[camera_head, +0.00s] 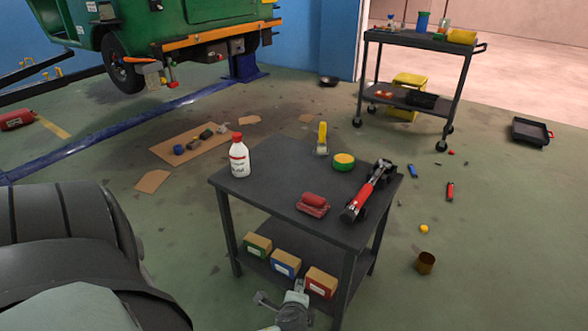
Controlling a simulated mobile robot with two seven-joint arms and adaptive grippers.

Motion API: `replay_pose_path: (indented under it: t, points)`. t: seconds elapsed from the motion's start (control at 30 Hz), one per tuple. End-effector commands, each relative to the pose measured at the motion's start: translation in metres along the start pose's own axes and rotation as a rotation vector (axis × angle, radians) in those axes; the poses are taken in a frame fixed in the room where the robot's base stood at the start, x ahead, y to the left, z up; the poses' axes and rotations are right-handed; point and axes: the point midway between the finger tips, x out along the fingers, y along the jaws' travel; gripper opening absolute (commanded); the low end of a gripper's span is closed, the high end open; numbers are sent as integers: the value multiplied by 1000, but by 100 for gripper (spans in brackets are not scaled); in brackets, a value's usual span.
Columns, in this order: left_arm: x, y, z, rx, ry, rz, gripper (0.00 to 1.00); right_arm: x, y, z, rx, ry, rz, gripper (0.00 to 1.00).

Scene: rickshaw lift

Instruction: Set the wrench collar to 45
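The wrench (368,192) is a red and black tool lying at a slant on the right part of the dark table top. It looks free of any gripper. Its collar and any number on it are too small to read. My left gripper (277,293) is at the bottom edge, low in front of the table and well short of the wrench. It seems to be empty, with its fingers spread apart; part of it is cut off by the frame. My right gripper is not in view.
A cart (420,42) stands behind; small items litter the floor at right.

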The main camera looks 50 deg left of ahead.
Motion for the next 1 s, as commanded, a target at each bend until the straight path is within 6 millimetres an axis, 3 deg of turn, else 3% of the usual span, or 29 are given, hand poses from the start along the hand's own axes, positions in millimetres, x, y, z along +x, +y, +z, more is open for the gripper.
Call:
replay_pose_path:
  t: [0.2, 0.43, 0.63, 1.0]
  points:
    - [-10, 44, -4, -273, -3, 172, 54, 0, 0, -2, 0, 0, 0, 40]
    - [-22, 76, -10, -487, -16, 307, 54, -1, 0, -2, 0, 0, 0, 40]
    - [-27, 88, -14, -570, -24, 358, 54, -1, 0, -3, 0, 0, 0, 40]
    - [-27, 89, -14, -578, -25, 363, 54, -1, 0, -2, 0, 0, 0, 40]
